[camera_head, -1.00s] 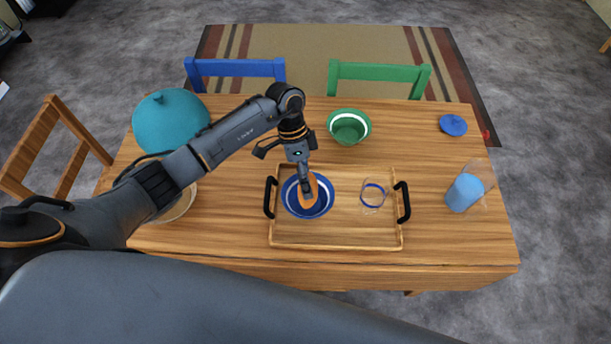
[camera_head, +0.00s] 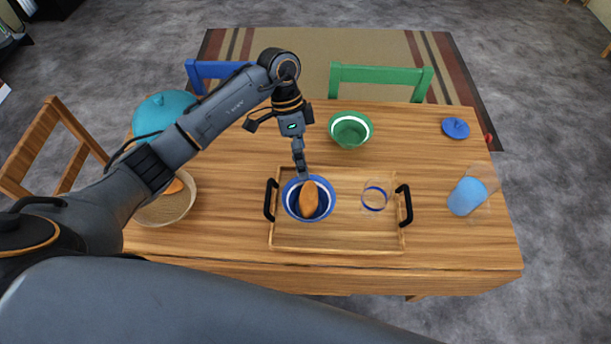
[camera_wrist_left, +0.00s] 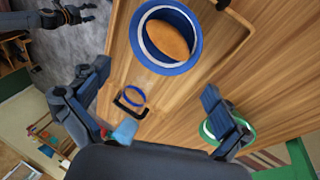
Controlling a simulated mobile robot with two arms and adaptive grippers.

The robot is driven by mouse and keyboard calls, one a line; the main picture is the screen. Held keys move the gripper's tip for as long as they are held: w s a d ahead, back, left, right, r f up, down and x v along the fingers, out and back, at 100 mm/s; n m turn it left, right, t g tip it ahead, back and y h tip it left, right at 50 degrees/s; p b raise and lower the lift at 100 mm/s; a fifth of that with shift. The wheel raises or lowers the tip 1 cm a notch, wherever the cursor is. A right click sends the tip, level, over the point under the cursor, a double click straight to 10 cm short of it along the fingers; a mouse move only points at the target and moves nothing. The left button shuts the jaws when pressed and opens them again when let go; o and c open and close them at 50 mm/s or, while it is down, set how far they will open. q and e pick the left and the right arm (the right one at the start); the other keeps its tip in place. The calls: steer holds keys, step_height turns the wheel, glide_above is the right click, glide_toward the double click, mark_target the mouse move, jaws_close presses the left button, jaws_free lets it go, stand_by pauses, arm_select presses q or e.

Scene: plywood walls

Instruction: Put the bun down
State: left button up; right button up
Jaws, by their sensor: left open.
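An orange-brown bun (camera_head: 309,198) lies in the blue bowl (camera_head: 290,207) on the left side of the wooden tray (camera_head: 340,240). In the left wrist view the bun (camera_wrist_left: 168,40) sits inside the bowl's rim (camera_wrist_left: 196,60), beyond the fingers. My left gripper (camera_head: 303,174) is just above the bowl's far edge in the head view. In the wrist view its fingers are wide apart (camera_wrist_left: 155,95) with nothing between them.
A glass with a blue band (camera_head: 374,197) stands on the tray's right half. A green bowl (camera_head: 350,130) is behind the tray. A basket (camera_head: 170,208), with something orange in it, and a teal dome (camera_head: 160,108) are left. A blue-filled glass (camera_head: 467,196) and blue lid (camera_head: 455,128) are right.

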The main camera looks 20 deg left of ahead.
arm_select(q)
steer(key=b+v, duration=0.1)
steer(key=v, duration=0.5)
steer(key=shift+f, duration=0.1)
stand_by(0.3)
